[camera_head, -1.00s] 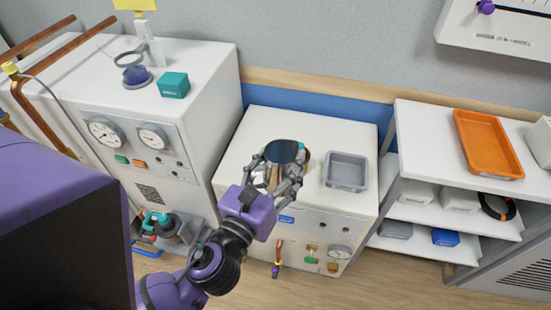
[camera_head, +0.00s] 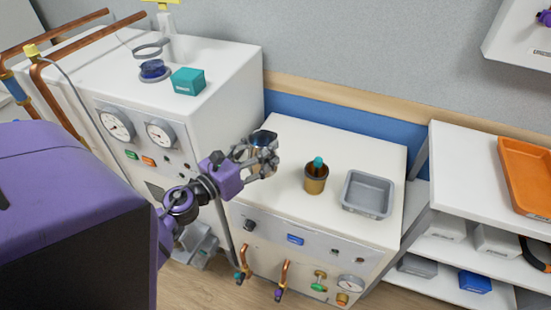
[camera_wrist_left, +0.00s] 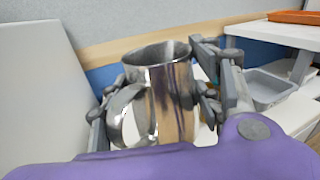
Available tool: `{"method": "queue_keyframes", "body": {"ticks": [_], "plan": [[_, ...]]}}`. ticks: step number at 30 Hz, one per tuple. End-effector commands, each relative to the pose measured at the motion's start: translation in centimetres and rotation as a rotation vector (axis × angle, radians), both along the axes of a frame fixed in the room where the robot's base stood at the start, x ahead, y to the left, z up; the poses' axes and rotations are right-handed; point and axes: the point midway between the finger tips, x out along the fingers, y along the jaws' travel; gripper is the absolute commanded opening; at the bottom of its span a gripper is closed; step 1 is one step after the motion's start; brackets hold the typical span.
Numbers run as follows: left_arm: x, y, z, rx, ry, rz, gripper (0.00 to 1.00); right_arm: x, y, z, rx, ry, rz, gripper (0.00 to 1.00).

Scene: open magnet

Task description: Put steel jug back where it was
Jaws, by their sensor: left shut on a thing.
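The steel jug (camera_head: 263,138) is in my left gripper (camera_head: 260,160), above the left part of the low white cabinet's top and beside the taller cabinet's side. In the left wrist view the shiny jug (camera_wrist_left: 172,95) stands nearly upright, its open rim up and its handle on the left. The gripper's grey fingers close around it from both sides. The fingers partly hide the jug in the head view. Whether its base touches the cabinet top cannot be told. My right gripper is not in view.
The taller cabinet (camera_head: 225,85) bears a teal box (camera_head: 188,81) and a ring stand (camera_head: 155,70). An orange tray (camera_head: 525,175) lies on the right shelf.

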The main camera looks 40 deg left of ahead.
Motion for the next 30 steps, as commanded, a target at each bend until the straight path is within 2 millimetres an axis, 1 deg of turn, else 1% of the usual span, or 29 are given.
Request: {"method": "queue_keyframes", "body": {"ticks": [1, 4, 5, 6, 9, 12, 18, 20, 22, 25, 30], "plan": [[1.4, 0.1, -0.3, -0.002, -0.005, 0.0, 0.21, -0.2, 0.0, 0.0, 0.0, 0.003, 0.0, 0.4], [3.7, 0.5, -1.5, -0.003, -0.004, 0.001, 0.21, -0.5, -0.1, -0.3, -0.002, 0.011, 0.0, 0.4], [4.3, 0.5, -2.0, -0.004, -0.002, 0.001, 0.21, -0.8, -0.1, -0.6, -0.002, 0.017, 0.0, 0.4], [4.8, 0.7, -3.2, -0.006, 0.002, 0.003, 0.21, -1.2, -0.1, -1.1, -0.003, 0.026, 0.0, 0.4], [6.2, 0.9, -5.1, -0.006, 0.003, 0.002, 0.21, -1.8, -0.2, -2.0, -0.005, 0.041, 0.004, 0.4], [7.2, 1.0, -6.3, -0.004, 0.002, 0.002, 0.21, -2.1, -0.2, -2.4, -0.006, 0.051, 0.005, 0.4], [8.2, 1.2, -7.2, -0.001, -0.001, 0.0, 0.21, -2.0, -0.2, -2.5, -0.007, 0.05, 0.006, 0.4], [8.6, 1.3, -7.8, -0.002, -0.001, 0.002, 0.21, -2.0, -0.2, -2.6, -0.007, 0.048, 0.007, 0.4], [8.6, 1.2, -9.0, -0.006, 0.001, 0.003, 0.21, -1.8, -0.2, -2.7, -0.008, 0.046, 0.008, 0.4], [8.5, 1.2, -10.2, -0.005, 0.001, 0.002, 0.21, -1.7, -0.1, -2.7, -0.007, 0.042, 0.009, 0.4], [8.5, 1.3, -10.6, 0.001, -0.002, 0.0, 0.21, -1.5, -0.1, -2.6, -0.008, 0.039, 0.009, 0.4]]}}
